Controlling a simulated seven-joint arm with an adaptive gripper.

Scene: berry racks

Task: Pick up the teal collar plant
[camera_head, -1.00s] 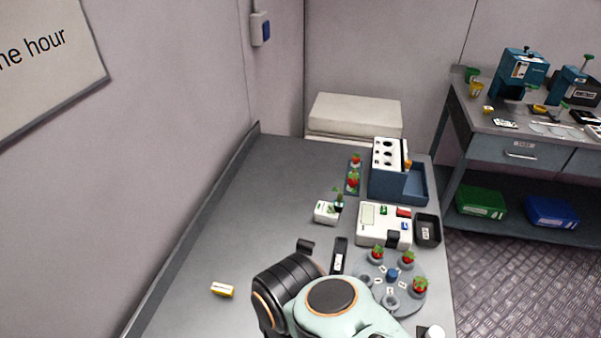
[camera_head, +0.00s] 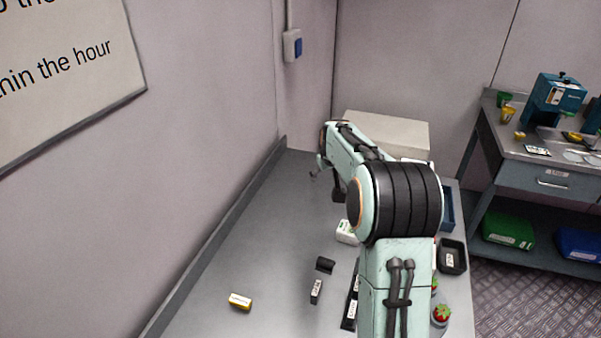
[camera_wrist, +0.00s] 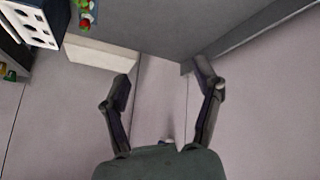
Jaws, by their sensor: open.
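Berry plants with red fruit stand in collars on a round grey tray at the front right of the bench. In the head view one plant (camera_head: 441,314) shows beside my arm. My arm hides most of the tray. I cannot make out a teal collar on any plant. In the wrist view green and red plants (camera_wrist: 86,14) show at the top left beside a white rack (camera_wrist: 36,20). My gripper (camera_wrist: 163,82) is open and empty, its fingers spread, facing the wall. In the head view it is partly hidden behind my arm, above the far part of the bench.
A small yellow and white box (camera_head: 240,301) and black labelled pieces (camera_head: 316,291) lie near the front. The left side of the bench is mostly clear.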

